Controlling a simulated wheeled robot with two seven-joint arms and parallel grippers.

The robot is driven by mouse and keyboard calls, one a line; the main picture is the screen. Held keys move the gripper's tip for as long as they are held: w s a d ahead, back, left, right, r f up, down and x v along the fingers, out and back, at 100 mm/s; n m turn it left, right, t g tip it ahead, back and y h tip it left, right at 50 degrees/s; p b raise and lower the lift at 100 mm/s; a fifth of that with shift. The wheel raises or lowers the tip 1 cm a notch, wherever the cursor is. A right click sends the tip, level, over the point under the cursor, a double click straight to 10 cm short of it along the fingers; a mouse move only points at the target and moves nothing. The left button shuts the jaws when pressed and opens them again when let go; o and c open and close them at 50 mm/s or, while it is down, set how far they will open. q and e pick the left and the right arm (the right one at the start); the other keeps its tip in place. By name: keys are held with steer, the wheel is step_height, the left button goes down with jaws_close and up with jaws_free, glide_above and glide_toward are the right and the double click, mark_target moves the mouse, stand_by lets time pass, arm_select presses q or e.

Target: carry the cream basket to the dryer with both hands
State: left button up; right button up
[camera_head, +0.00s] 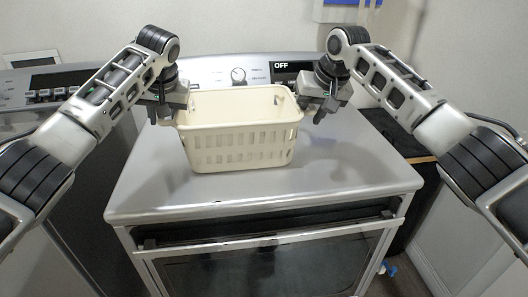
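The cream basket (238,148) is a rectangular, slotted basket. It stands upright on the grey top of the front-door machine (330,178), which looks like the dryer, toward the rear left of that top. My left gripper (163,112) is at the basket's left end, pointing down, with a finger outside the rim; it looks open, its inner finger partly hidden. My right gripper (312,108) is at the basket's right end, pointing down with its fingers apart near the rim. I cannot tell whether either gripper touches the basket. The basket's inside looks empty where visible.
A control panel with a knob (238,75) and a display reading OFF (285,66) stands behind the basket. Another machine with a button panel (52,95) is at left. The machine top is clear in front and to the right of the basket.

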arm_select(q)
steer(key=shift+d, duration=0.1)
arm_select(e)
steer(key=shift+r, duration=0.15)
arm_select(q)
steer(key=v, duration=1.2)
arm_select(e)
steer(key=v, duration=1.1)
steer(key=shift+s+r, duration=0.2)
steer(key=shift+r, duration=0.15)
